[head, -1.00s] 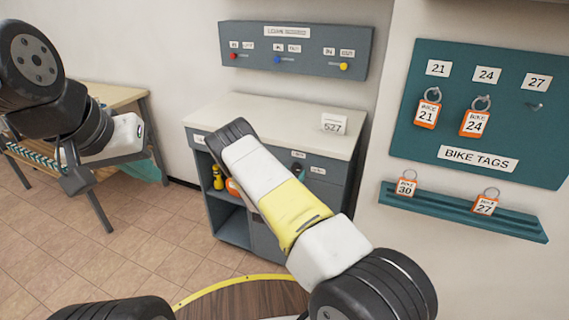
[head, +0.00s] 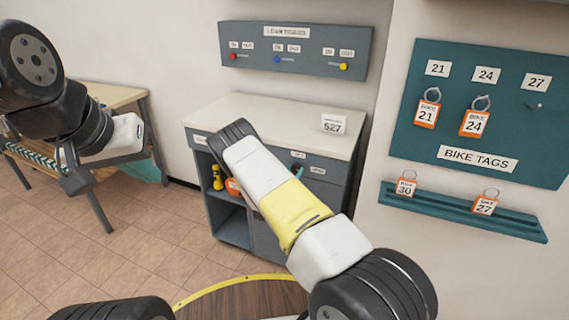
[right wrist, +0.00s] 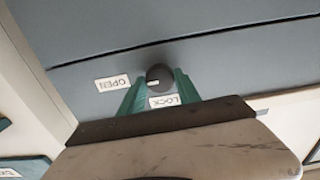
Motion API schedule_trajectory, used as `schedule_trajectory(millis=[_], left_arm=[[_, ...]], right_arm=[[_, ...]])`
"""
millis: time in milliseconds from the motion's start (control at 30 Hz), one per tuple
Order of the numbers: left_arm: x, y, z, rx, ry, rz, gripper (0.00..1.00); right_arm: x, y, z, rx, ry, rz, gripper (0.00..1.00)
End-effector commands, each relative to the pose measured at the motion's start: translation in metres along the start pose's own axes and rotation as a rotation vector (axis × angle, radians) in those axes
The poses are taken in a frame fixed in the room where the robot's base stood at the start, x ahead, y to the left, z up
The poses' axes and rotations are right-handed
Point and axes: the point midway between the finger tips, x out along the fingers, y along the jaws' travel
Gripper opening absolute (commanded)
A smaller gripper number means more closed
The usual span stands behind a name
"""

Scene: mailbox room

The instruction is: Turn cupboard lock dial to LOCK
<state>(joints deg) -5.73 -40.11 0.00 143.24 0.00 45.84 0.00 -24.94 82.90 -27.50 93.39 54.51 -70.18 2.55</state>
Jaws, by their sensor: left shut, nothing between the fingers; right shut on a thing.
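The grey cupboard (head: 340,182) has a pale top and a front with a black round dial (right wrist: 160,77). A LOCK label (right wrist: 164,101) and an OPEN label (right wrist: 112,83) sit beside the dial. In the right wrist view, the dial's white mark is on its left side, toward OPEN. My right gripper (right wrist: 159,83) has its green fingers on either side of the dial and is shut on it. In the head view, my right arm covers much of the cupboard front and most of that gripper. My left gripper (head: 75,180) is shut and empty, away from the cupboard.
A teal bike-tag board (head: 480,115) and a ledge (head: 460,212) with tags are on the right wall. A wooden table (head: 120,95) stands at left. Open tiled floor lies between it and the cupboard.

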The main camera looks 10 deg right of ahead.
Motion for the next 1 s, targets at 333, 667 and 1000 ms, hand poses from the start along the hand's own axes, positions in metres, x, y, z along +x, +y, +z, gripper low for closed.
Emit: schedule_trajectory(millis=[333, 667, 1000], left_arm=[[0.0, 0.0, 0.0, 0.0, 0.0, 0.0, 0.0], [0.0, 0.0, 0.0, 0.0, 0.0, 0.0, 0.0], [0.0, 0.0, 0.0, 0.0, 0.0, 0.0, 0.0]], right_arm=[[-0.0005, -0.0009, 0.0001, -0.219, 0.0, -0.002, 0.0], [-0.0008, -0.0009, 0.0007, -0.533, 0.0, -0.002, 0.0], [-0.0007, -0.0009, 0.0004, -0.857, 0.001, -0.002, 0.0]])
